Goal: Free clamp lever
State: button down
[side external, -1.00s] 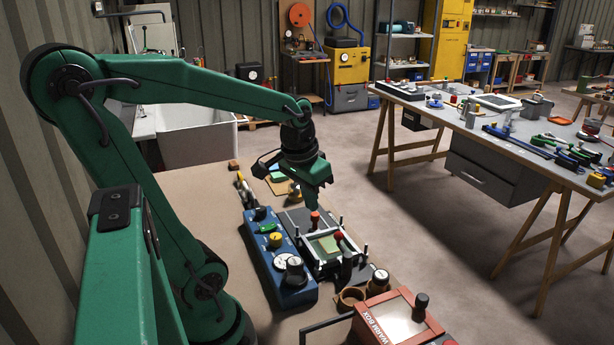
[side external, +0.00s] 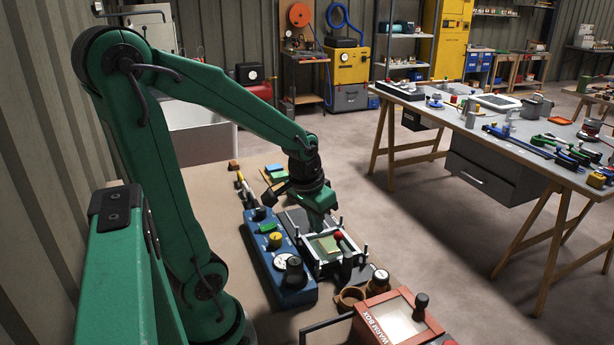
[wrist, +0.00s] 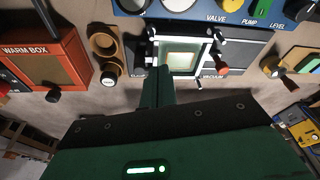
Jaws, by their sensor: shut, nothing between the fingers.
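The clamp fixture (side external: 325,262) is a pale frame around a greenish window, with corner posts. It also shows in the wrist view (wrist: 180,55), with a partly covered clamp label at left and a vacuum label at right. My gripper (side external: 322,229) is shut and empty, low over the fixture's far right side. In the wrist view its fingers (wrist: 157,72) cover the front between the labels. The clamp lever is not clear there; contact cannot be told.
The blue valve and pump console (side external: 283,262) borders the fixture. The red warm box (side external: 397,320) stands at the near end, with a brown ring-shaped holder (side external: 350,298) between.

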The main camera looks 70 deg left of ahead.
aim_at(336, 234)
jog(key=w+a+f, duration=0.1)
jog(key=w+f, duration=0.3)
jog(key=shift+w+a+f, duration=0.15)
jog(key=shift+f, duration=0.05)
dwell(0.4)
jog(key=shift+w+a+m, duration=0.15)
jog(key=shift+w+m, duration=0.1)
jog(key=shift+m, duration=0.35)
dwell(0.6)
jog(key=shift+w+a+m, duration=0.15)
jog(key=shift+w+m, duration=0.3)
jog(key=shift+m, duration=0.45)
jog(key=shift+w+d, duration=0.25)
jog(key=shift+w, duration=0.6)
jog(key=shift+w+d, duration=0.2)
jog(key=shift+w, duration=0.6)
jog(key=shift+w+d, duration=0.25)
jog(key=shift+w, duration=0.6)
jog(key=shift+w+d, duration=0.1)
jog(key=shift+d, duration=0.05)
